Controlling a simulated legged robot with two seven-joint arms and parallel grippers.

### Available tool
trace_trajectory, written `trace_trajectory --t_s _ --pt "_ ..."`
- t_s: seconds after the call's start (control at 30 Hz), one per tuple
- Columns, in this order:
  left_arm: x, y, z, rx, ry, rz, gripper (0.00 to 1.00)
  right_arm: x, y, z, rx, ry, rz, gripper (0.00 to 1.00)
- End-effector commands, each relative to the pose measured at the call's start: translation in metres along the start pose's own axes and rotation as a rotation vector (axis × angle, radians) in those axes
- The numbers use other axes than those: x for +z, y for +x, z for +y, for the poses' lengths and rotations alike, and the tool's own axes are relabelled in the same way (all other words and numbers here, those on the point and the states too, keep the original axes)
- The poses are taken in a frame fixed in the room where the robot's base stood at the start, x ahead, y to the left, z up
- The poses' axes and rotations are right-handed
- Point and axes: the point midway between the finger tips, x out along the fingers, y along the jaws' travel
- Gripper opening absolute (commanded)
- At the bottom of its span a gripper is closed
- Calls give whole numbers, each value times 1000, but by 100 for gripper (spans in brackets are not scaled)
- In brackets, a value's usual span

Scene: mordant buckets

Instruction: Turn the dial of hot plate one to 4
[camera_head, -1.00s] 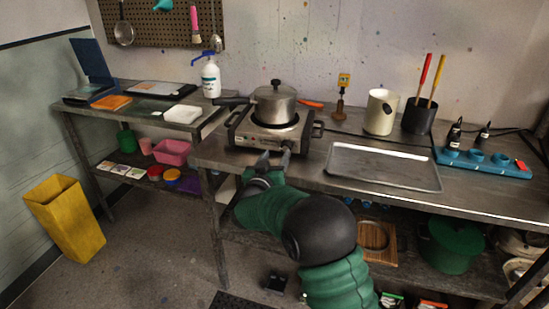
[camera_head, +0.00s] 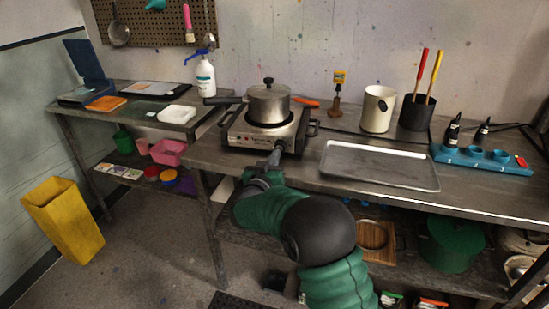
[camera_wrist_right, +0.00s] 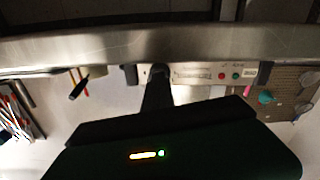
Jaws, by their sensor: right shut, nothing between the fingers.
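The hot plate (camera_head: 262,137) stands near the left end of the long metal table, with a lidded steel pot (camera_head: 269,105) on it. My right gripper (camera_head: 275,155) is shut, with its fingertips close to the front panel at the dial's place. In the right wrist view the hot plate's panel (camera_wrist_right: 205,74) shows a red and a green spot. The dark round dial (camera_wrist_right: 160,69) shows there just past my gripper (camera_wrist_right: 158,84). I cannot tell whether the fingertips touch the dial, nor read its setting. My left gripper is not in view.
A metal tray (camera_head: 380,166) lies to the right of the hot plate. Behind it stand a cream canister (camera_head: 378,109) and a dark pot (camera_head: 416,113) with two handles sticking out. A side table (camera_head: 130,105) stands to the left. The table's front edge runs under my right wrist.

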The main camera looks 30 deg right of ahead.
Motion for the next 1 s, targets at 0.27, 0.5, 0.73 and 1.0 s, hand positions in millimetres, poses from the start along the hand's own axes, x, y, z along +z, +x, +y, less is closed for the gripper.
trace_trajectory --t_s 0.27,0.5,0.73,1.0 --pt "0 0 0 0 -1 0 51 0 0 0 -1 0 0 0" --pt "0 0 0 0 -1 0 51 0 0 0 -1 0 0 0" --pt "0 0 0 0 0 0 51 0 0 0 -1 0 0 22" --pt "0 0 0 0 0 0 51 0 0 0 -1 0 0 55"
